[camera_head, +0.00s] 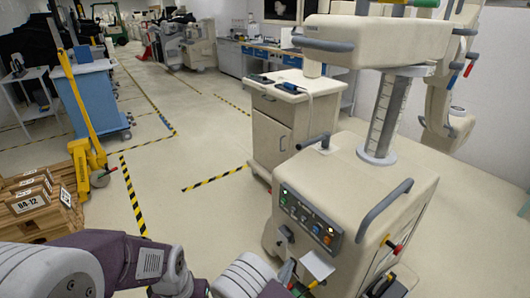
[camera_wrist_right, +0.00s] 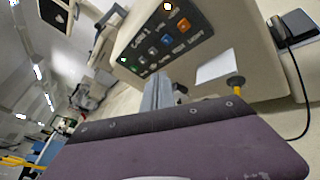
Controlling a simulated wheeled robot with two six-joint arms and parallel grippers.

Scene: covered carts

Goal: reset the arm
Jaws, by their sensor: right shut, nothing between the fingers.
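My right gripper (camera_head: 288,272) is low in the head view, in front of the beige machine (camera_head: 365,195). In the right wrist view its grey fingers (camera_wrist_right: 158,92) are together, with nothing between them. They point at the machine's front, just below the button panel (camera_wrist_right: 160,38); I cannot tell whether they touch it. The panel also shows in the head view (camera_head: 310,222). My left arm (camera_head: 110,262) comes in from the lower left. Its fingers do not show.
A beige cabinet (camera_head: 280,130) stands behind the machine. A white plate (camera_head: 317,264) sticks out below the panel. At left are a wooden pallet with boxes (camera_head: 30,200), a yellow pallet jack (camera_head: 82,120) and a blue cart (camera_head: 90,95). The striped floor between is clear.

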